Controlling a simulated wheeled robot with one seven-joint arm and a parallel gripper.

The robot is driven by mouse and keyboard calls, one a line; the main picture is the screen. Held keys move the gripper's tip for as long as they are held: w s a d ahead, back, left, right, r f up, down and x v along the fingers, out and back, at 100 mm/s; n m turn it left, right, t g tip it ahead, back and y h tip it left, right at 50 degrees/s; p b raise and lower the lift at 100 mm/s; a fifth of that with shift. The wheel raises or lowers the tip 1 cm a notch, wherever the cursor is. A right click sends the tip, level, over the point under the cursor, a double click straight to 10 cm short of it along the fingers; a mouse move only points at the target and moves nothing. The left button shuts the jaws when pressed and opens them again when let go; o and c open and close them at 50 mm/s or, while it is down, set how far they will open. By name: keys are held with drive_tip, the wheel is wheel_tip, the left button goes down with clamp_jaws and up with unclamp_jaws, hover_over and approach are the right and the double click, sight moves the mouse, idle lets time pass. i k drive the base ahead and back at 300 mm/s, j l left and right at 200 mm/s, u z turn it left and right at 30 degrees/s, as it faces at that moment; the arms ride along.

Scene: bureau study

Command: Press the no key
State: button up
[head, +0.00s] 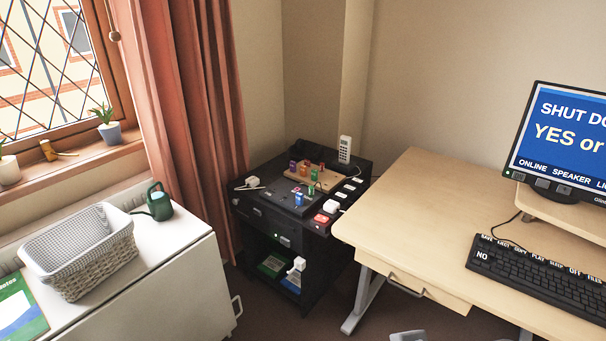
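A black keyboard (540,278) lies on the wooden desk at the right, cut off by the picture's edge. White letters reading NO mark the no key (481,255) at the keyboard's left end. More white labels, such as SAVE, EJECT, COPY and PLAY, run along its top edge. Behind it a monitor (565,145) shows a blue screen with "SHUT DO..." and "YES or", cut off at the right. My gripper is not clearly in view. A small pale grey shape shows at the bottom edge, and I cannot tell what it is.
The desk (420,215) is bare left of the keyboard. A riser (565,215) holds the monitor. A black shelf unit (270,215) with plugs and coloured blocks stands left of the desk. A white cabinet (165,290) bears a wicker basket (85,265) and a green watering can (158,203).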

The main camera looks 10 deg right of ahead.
sight(482, 256)
drive_tip(key=z, duration=1.85)
